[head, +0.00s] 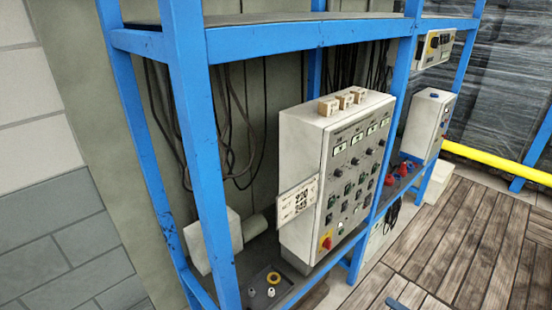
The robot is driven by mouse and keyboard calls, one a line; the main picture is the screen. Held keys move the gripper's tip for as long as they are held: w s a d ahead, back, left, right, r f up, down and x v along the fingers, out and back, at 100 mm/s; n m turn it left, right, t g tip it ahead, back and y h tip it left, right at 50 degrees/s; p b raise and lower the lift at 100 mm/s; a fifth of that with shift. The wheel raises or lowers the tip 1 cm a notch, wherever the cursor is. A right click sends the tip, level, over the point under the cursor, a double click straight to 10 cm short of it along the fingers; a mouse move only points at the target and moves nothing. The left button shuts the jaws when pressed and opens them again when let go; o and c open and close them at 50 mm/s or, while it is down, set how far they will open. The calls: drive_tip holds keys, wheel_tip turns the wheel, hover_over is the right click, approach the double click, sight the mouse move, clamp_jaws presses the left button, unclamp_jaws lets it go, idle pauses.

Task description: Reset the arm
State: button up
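My arm cannot be made out for sure in the head view, and my gripper is not in view. A small blue-grey piece (397,304) shows at the bottom edge; I cannot tell what it belongs to. A blue metal rack (200,130) fills the middle of the view. A large grey control cabinet (345,170) with rows of knobs and a red switch on yellow stands on its lower shelf. Small wooden blocks (345,99) sit on top of the cabinet.
A white box (213,240), a yellow ring (273,278) and small parts lie on the lower shelf. Smaller control boxes (428,124) stand farther right. A yellow pipe (495,160) runs at the right. The plank floor (460,245) at front right looks clear.

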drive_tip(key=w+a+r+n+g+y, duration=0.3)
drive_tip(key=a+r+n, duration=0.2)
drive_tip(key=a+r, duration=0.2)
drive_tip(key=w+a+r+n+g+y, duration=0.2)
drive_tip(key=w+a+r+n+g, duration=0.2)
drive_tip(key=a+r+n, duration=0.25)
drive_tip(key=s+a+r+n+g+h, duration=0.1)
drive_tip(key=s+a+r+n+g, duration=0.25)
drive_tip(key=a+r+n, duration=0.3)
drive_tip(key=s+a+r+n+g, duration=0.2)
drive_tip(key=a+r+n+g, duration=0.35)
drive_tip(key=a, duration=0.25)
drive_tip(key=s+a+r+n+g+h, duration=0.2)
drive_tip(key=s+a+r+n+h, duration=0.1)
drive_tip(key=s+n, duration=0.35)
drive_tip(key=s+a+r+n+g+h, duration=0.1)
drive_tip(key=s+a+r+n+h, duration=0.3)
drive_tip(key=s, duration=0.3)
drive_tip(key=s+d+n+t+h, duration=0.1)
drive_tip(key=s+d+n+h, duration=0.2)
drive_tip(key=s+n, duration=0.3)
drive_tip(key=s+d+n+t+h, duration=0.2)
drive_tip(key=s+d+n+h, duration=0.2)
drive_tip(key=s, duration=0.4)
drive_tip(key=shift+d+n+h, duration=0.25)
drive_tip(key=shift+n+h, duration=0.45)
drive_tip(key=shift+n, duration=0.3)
